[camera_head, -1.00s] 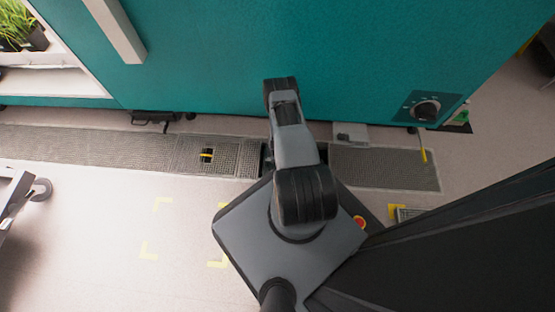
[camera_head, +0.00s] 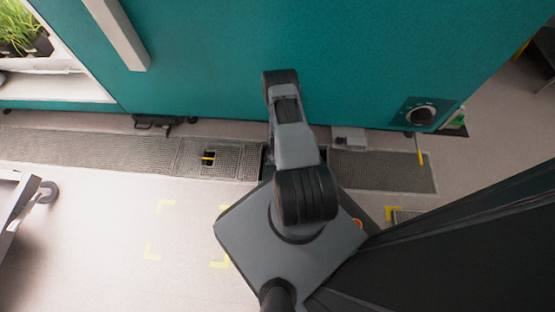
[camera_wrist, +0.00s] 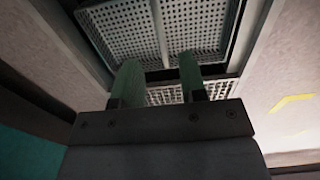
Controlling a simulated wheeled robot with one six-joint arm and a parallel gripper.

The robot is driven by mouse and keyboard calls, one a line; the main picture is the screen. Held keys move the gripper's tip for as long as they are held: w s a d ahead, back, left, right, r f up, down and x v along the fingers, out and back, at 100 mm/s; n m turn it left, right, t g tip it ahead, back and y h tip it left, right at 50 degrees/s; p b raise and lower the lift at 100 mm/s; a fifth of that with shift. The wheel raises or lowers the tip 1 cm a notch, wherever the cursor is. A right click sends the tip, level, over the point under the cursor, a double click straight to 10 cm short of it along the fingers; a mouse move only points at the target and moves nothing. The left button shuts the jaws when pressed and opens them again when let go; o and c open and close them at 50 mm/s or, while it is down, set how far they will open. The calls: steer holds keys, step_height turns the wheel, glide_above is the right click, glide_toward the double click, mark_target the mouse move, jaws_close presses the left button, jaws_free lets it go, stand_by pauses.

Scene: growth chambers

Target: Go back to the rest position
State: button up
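My gripper (camera_wrist: 160,76) shows in the wrist view with its two greenish fingers apart and nothing between them. It points toward a perforated metal grating (camera_wrist: 190,25) set in the floor channel, with a smaller grid part just beyond the fingers. In the head view my arm stands over my grey base, close to the teal chamber front, and my gripper itself is hidden there.
The teal chamber (camera_head: 330,50) fills the top, with a pale handle (camera_head: 118,35) and a dial (camera_head: 421,115). Potted grass (camera_head: 22,28) stands on a shelf at upper left. A trolley (camera_head: 20,200) is at the left edge. Floor with yellow marks (camera_head: 160,250) lies clear between.

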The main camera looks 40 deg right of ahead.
step_height(320, 180, up, 8)
steer(key=p, duration=0.3)
steer(key=w+a+r+m+p, duration=0.1)
steer(key=w+r+p, duration=0.25)
steer(key=r, duration=0.75)
steer(key=w+a+r+m+t+p, duration=0.1)
steer(key=w+r+p, duration=0.25)
steer(key=r, duration=0.65)
steer(key=w+a+r+p, duration=0.15)
steer(key=r+p, duration=0.35)
steer(key=r, duration=0.6)
steer(key=a+r+m+t+p, duration=0.1)
steer(key=a+r+p, duration=0.25)
steer(key=r, duration=0.95)
steer(key=a+r+m+p, duration=0.2)
steer(key=r+p, duration=0.3)
steer(key=r, duration=0.8)
steer(key=s+a+r+m+p, duration=0.1)
steer(key=s+a+r+p, duration=0.2)
steer(key=r, duration=0.7)
steer(key=s+a+r+m+t+p, duration=0.1)
steer(key=s+a+r+p, duration=0.2)
steer(key=s+r+p, duration=0.4)
steer(key=s+a+r+m+p, duration=0.2)
steer(key=s+a+r+p, duration=0.1)
steer(key=r, duration=1)
steer(key=shift+s+a+t+p, duration=0.3)
steer(key=shift+s+a+p, duration=0.05)
steer(key=shift+s+p, duration=0.6)
steer(key=shift+s, duration=0.15)
